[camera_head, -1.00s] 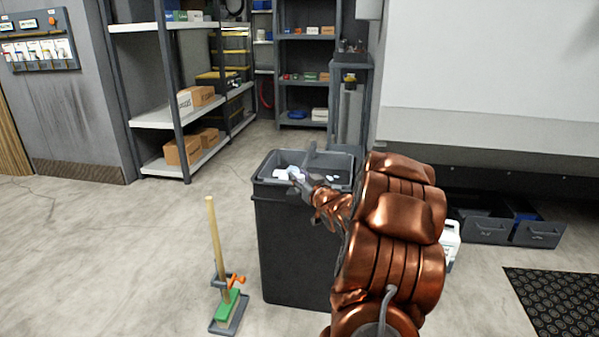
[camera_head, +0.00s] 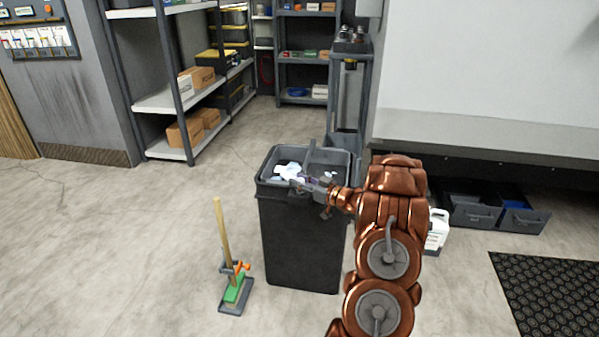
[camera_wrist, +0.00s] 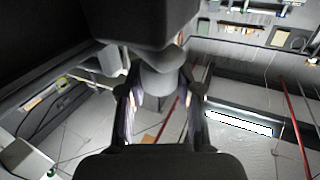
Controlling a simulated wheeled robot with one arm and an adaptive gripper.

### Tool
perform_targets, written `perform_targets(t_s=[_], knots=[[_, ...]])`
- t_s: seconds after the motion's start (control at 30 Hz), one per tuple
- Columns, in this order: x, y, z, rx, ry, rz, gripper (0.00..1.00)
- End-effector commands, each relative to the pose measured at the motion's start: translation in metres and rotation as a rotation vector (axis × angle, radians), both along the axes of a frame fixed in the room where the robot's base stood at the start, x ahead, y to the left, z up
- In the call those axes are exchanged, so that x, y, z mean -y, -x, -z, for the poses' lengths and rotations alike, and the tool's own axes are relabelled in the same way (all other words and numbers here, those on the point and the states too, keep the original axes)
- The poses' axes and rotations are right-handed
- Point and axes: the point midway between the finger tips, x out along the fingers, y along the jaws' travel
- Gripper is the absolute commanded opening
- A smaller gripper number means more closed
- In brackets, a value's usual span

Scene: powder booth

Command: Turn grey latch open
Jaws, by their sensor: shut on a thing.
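My gripper (camera_head: 312,183) is at the front rim of a dark bin (camera_head: 300,245) in the head view, with pale crumpled stuff (camera_head: 289,172) just behind it. In the wrist view my gripper's two fingers (camera_wrist: 160,108) stand on either side of a rounded grey piece (camera_wrist: 160,82), which appears to be the grey latch. They are shut on it. A dark block (camera_wrist: 140,20) sits directly above this piece. The latch is too small and covered to make out in the head view, and its turn angle cannot be told.
A broom (camera_head: 220,235) stands in a floor holder (camera_head: 236,306) left of the bin. A white jug (camera_head: 438,232) and grey drawers (camera_head: 470,212) are to the right, near a black mat (camera_head: 545,290). Shelves (camera_head: 165,100) stand behind. The floor at front left is clear.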

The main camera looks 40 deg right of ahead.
Motion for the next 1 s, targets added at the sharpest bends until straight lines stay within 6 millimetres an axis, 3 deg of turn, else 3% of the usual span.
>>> perform_targets(t_s=[1.0], knots=[[0.0028,0.0005,0.0001,0.002,0.002,-0.426,0.00]])
